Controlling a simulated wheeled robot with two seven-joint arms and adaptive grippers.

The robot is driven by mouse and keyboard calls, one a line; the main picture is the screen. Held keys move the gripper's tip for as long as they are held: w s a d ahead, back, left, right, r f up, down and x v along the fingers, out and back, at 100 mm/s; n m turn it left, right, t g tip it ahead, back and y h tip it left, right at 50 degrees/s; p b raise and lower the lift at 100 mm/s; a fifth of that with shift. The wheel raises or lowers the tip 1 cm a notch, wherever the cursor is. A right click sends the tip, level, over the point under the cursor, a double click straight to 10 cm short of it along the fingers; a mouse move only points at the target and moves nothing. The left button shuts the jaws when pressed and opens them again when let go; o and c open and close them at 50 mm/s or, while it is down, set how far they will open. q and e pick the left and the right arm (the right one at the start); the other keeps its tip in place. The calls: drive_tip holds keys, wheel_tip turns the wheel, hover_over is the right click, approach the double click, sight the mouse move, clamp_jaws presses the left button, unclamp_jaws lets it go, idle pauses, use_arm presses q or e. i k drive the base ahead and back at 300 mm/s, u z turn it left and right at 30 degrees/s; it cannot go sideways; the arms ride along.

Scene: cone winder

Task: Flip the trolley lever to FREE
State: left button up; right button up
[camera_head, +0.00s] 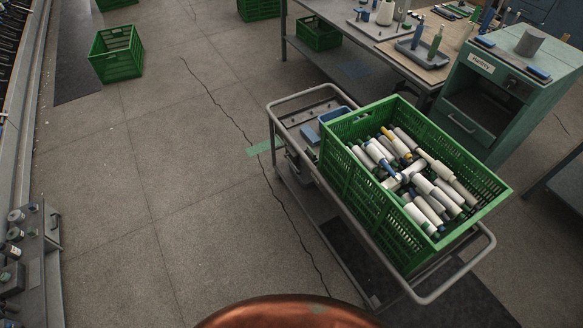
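The trolley (301,102) stands right of centre, a grey tube-framed cart set at an angle, with a push handle at its near right end. A large green crate (345,185) full of bobbins sits on it and covers most of its top. I cannot make out the trolley lever or any FREE marking; the trolley's lower parts are small, dark and partly hidden by the crate. Neither of my grippers is in view.
A green cabinet (510,75) and a workbench (375,50) stand behind and right. An empty green crate (117,54) is on the floor at upper left. The floor left of the trolley is clear.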

sight(298, 172)
drive_tip(key=u, duration=0.45)
drive_tip(key=k, duration=0.55)
drive_tip(key=u, duration=0.95)
drive_tip(key=i, duration=1.5)
drive_tip(key=z, duration=1.15)
drive_tip(key=i, duration=0.45)
drive_tip(key=z, duration=0.5)
